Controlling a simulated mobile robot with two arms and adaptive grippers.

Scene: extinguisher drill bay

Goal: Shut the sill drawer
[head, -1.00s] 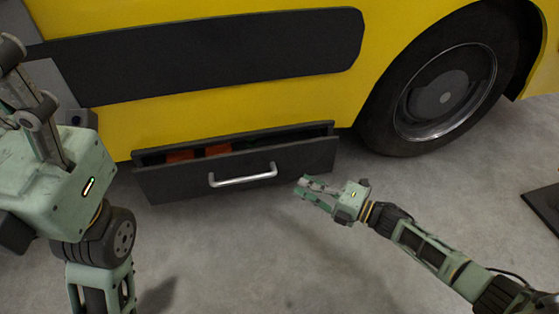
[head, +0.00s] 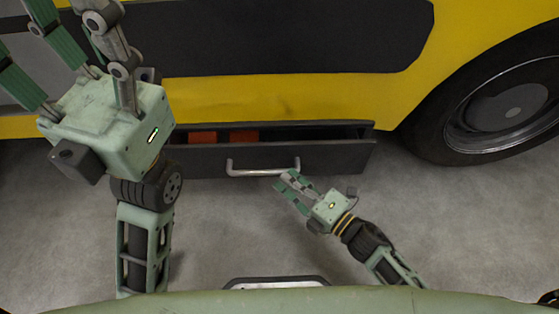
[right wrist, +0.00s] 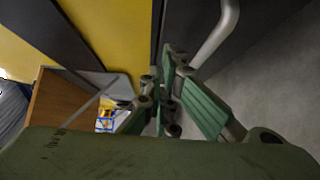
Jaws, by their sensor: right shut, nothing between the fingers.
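The sill drawer (head: 340,160) is dark grey and stands open below the yellow vehicle side, its front pulled out and its inside partly visible. Its pale metal bar handle (head: 262,173) is on the front face; the bar also shows in the right wrist view (right wrist: 219,34). My right gripper (head: 283,183) is shut and empty, its fingertips at the right end of the handle; I cannot tell whether they touch. It shows in the right wrist view too (right wrist: 168,62). My left gripper (head: 22,45) is raised at upper left with fingers spread, tips cut off by the frame.
Red-orange items (head: 245,135) lie in the drawer. The yellow vehicle body (head: 270,98) with its dark panel (head: 300,35) rises above. A large wheel (head: 500,110) stands at right. The grey concrete floor (head: 440,230) before the drawer is clear.

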